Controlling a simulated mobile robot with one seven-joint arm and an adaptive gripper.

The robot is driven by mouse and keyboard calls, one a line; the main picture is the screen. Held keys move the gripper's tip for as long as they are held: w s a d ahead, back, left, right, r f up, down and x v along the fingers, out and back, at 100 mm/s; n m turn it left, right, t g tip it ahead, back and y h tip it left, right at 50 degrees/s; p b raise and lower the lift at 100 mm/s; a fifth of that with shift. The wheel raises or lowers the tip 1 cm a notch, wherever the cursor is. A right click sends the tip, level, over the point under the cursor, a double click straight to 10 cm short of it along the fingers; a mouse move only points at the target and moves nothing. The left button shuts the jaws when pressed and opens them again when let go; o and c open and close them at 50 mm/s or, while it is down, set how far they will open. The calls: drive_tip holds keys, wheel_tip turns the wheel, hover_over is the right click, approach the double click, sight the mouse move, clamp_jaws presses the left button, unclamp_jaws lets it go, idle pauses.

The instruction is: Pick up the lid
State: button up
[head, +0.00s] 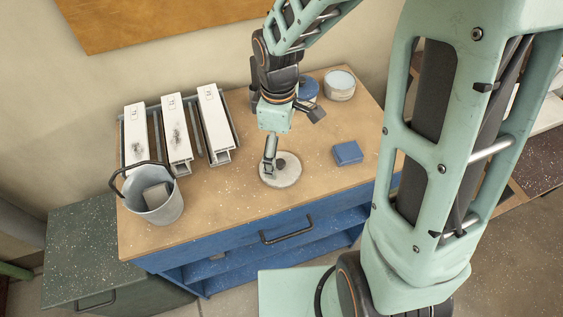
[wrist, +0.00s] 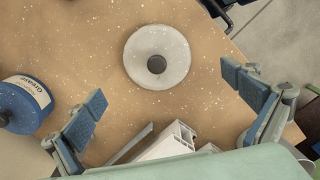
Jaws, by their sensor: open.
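The lid is a round, pale grey speckled disc with a dark round knob in its middle. It lies flat on the tan bench top in the head view (head: 289,179) and in the upper middle of the wrist view (wrist: 177,76). The lid shows ahead of the fingertips, apart from both.
Three white profiles (head: 175,135) lie on a rack at the left. A grey bucket (head: 165,210) with a block inside stands in front of them. A blue box (head: 347,153) is right of the lid. A blue tin (head: 309,88) and a pale round container (head: 340,86) stand behind.

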sight(280, 163)
drive_tip(key=shift+w+f, duration=0.2)
drive_tip(key=shift+f, duration=3.3)
drive_tip(key=shift+d, duration=0.1)
drive_tip(key=shift+s, duration=0.1)
drive_tip(key=c, duration=1.5)
